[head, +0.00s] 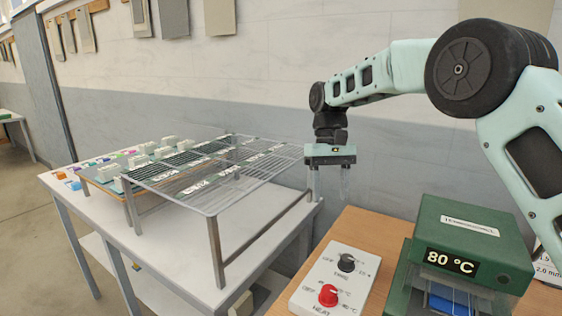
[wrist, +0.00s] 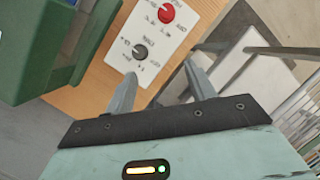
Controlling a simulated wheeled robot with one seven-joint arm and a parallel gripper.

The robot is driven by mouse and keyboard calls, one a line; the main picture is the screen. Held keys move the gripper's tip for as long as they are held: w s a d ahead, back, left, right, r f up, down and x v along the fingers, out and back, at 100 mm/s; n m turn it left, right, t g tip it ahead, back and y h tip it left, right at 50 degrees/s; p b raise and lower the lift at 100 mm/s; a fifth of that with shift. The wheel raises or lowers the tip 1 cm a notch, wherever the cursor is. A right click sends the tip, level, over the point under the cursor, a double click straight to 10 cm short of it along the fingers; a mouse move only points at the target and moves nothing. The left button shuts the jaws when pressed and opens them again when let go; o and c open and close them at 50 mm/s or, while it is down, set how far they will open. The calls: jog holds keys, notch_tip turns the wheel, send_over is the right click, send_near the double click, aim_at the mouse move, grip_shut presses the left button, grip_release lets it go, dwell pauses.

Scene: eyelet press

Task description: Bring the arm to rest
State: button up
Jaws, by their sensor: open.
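My gripper (head: 329,183) hangs pointing down from my raised, bent arm, between the white table with the wire rack and the wooden bench. In the wrist view its two fingers (wrist: 158,92) are spread apart with nothing between them. The white control box with a black knob and a red knob lies ahead of the fingers in that view. My gripper is clear of the box, the rack and the bench, touching nothing that I can see.
A wire rack (head: 215,168) stands on a white table (head: 190,232) with small blocks and coloured pieces. On the wooden bench (head: 375,232) stand the control box (head: 335,280) and a green press (head: 465,235) reading 80 °C. A grey-and-white wall stands behind.

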jog(key=s+a+r+n+t, duration=0.15)
jog(key=s+a, duration=0.35)
jog(key=s, duration=0.7)
jog(key=s+d+f+n+t, duration=0.1)
jog(key=s+d+f, duration=0.1)
jog(key=s, duration=1)
jog(key=s+d+f+n+t, duration=0.1)
jog(key=s+f+n, duration=0.1)
jog(key=s, duration=1)
jog(key=shift+d+f+y, duration=0.3)
jog(key=shift+d+f, duration=0.1)
jog(key=shift+f, duration=0.4)
jog(key=shift+n, duration=0.25)
